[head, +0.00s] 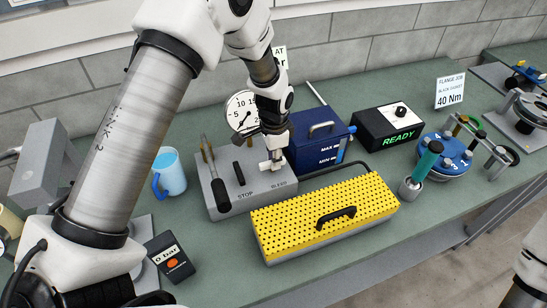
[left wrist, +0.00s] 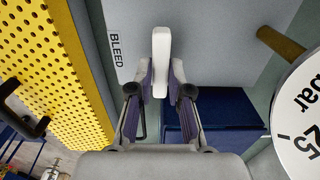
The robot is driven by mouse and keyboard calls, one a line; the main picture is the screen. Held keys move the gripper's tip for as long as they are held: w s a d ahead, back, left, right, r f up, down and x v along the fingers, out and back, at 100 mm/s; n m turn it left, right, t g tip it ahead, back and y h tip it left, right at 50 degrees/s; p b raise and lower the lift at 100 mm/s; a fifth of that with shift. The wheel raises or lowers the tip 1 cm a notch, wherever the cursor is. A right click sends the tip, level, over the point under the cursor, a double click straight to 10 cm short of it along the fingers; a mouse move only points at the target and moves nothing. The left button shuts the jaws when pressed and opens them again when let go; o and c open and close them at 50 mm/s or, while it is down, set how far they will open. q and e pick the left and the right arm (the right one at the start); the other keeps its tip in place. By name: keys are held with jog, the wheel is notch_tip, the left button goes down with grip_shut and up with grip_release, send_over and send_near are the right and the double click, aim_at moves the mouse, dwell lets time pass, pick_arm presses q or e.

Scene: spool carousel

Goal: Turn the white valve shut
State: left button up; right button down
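The white valve (head: 265,166) is a small white lever on top of the grey pump block (head: 222,205), beside the label BLEED. In the left wrist view the valve handle (left wrist: 161,50) stands between the fingertips, its long side running up the picture. My left gripper (head: 275,155) is down at the valve from above. In the left wrist view my left gripper (left wrist: 161,85) has a finger against each side of the handle and looks shut on it. The valve's base is mostly hidden by the gripper. My right gripper is out of view; only part of my right arm shows at lower right.
A round gauge (head: 241,111) stands behind the block and a blue tank (head: 318,143) to its right. A yellow perforated cover (head: 325,216) lies in front. A blue mug (head: 170,172) stands left. A box (head: 170,257) reading 0 bar lies front left.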

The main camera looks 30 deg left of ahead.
pick_arm(q)
jog(key=shift+o, duration=1.4)
jog(key=shift+f, duration=0.15)
jog(key=shift+w+d, duration=0.1)
notch_tip(320, 180, up, 12)
